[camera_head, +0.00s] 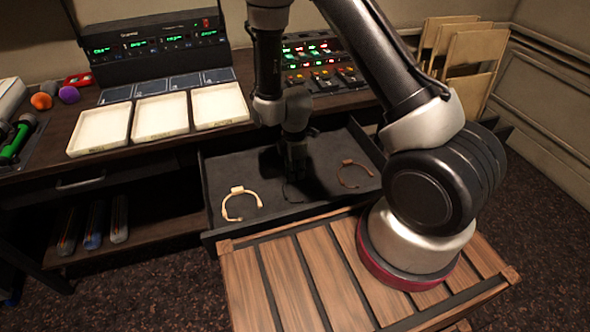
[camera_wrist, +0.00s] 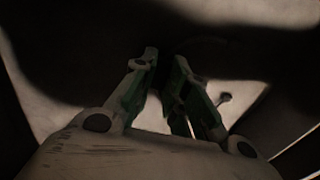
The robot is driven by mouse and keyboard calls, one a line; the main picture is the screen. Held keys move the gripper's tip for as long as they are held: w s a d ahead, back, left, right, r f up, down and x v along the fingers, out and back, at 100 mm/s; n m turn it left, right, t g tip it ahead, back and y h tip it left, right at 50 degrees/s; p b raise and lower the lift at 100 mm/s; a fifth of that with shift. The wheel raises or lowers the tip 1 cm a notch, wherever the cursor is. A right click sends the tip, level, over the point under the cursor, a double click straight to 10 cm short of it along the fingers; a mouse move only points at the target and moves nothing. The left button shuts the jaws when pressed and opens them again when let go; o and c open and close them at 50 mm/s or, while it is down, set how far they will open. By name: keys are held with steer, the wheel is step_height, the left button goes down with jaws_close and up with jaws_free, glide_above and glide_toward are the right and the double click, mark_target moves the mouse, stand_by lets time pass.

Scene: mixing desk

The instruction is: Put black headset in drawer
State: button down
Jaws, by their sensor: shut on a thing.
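The black headset (camera_head: 292,192) is a thin dark band inside the open dark drawer (camera_head: 225,168), low between two other headsets and hard to see against the drawer floor. My gripper (camera_head: 294,172) reaches down into the drawer, right at the black headset, and is shut on it. In the wrist view, the two fingers (camera_wrist: 166,75) are close together, with deep shadow at their tips. The held part of the headset cannot be made out there.
A cream headset (camera_head: 240,206) lies left in the drawer and a brown headset (camera_head: 355,173) lies right. Three white trays (camera_head: 161,117) stand on the desk behind. A mixing console (camera_head: 318,66) sits behind my arm. My slatted wooden base is close before the drawer.

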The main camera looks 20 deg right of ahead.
stand_by(0.4)
steer(key=c, duration=1.3)
jaws_free()
steer(key=o, duration=0.4)
steer(key=shift+r, duration=3.5)
